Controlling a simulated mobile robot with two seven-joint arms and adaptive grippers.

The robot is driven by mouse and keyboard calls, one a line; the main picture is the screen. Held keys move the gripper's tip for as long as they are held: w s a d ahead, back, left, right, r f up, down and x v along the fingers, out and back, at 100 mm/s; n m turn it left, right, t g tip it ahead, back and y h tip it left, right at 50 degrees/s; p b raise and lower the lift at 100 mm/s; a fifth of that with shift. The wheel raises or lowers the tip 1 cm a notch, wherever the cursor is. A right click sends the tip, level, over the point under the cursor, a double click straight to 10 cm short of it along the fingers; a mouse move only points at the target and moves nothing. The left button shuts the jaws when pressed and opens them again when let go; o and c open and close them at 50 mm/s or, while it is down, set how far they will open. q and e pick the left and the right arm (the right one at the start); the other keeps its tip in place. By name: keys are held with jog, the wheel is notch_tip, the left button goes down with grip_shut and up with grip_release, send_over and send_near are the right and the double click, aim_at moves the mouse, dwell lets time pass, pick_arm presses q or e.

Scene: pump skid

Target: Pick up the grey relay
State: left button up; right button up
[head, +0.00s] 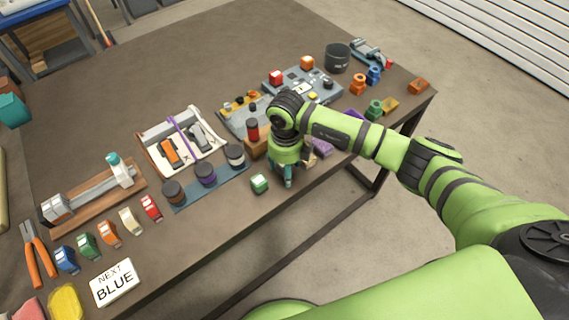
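I cannot single out the grey relay for certain. Grey-white blocks (56,207) sit at the left end of a rail on a wooden board, and a dark grey piece (199,137) lies in the right half of a white tray. My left gripper is not in view.
Blue (66,260), green, orange, cream and red blocks line the front left. A card reading NEXT BLUE (115,283) and orange pliers (37,256) lie nearby. Three jars stand on a blue strip (226,185). A grey plate (318,88) and dark cup (337,58) stand behind my arm. The table's back left is clear.

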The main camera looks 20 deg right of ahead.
jog(key=shift+f, duration=0.15)
jog(key=c, duration=1)
